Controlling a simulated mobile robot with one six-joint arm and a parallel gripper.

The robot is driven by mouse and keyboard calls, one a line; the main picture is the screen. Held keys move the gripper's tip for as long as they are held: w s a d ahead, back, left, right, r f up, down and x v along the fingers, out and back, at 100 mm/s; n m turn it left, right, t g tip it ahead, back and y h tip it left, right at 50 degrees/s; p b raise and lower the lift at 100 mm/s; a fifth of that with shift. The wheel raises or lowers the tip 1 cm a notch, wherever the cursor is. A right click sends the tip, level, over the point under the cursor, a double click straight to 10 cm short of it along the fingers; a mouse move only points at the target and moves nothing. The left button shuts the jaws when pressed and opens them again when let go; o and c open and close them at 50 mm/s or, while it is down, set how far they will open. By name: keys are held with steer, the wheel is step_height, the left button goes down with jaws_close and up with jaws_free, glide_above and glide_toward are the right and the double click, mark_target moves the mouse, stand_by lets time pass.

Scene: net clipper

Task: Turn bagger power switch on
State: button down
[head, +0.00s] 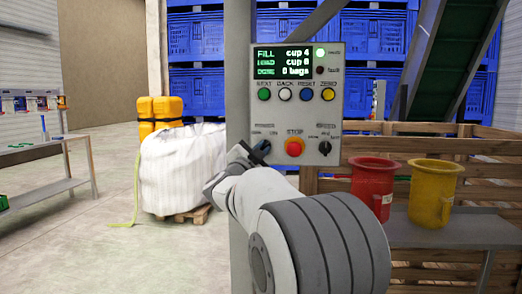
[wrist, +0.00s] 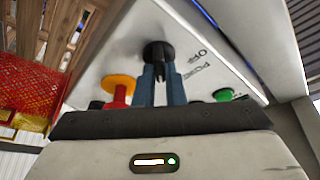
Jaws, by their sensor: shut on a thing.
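The grey control panel (head: 296,103) has a lit display, a row of coloured buttons, a red stop button (head: 294,147) and a black selector (head: 324,147) at its lower right. The black power switch knob (wrist: 158,50) is at the panel's lower left; my gripper mostly hides it in the head view. My gripper (head: 259,152) is shut on this knob. In the wrist view, its two blue fingers (wrist: 161,84) stand on either side of the knob, with lettering including "OFF" beside it. Which way the knob points is hard to tell.
A red cup (head: 372,187) and a yellow cup (head: 434,190) stand on a grey shelf right of my arm. A green conveyor (head: 448,55) slopes behind. A white bulk bag (head: 183,168) stands on a pallet at left; a grey table (head: 40,153) is further left.

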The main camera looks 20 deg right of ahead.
steer(key=shift+m, duration=0.3)
steer(key=c, duration=1.5)
jaws_free()
steer(key=p+v, duration=0.1)
steer(key=v, duration=0.6)
steer(key=shift+s+a, duration=0.2)
steer(key=shift+a, duration=0.1)
steer(key=shift+f, duration=0.15)
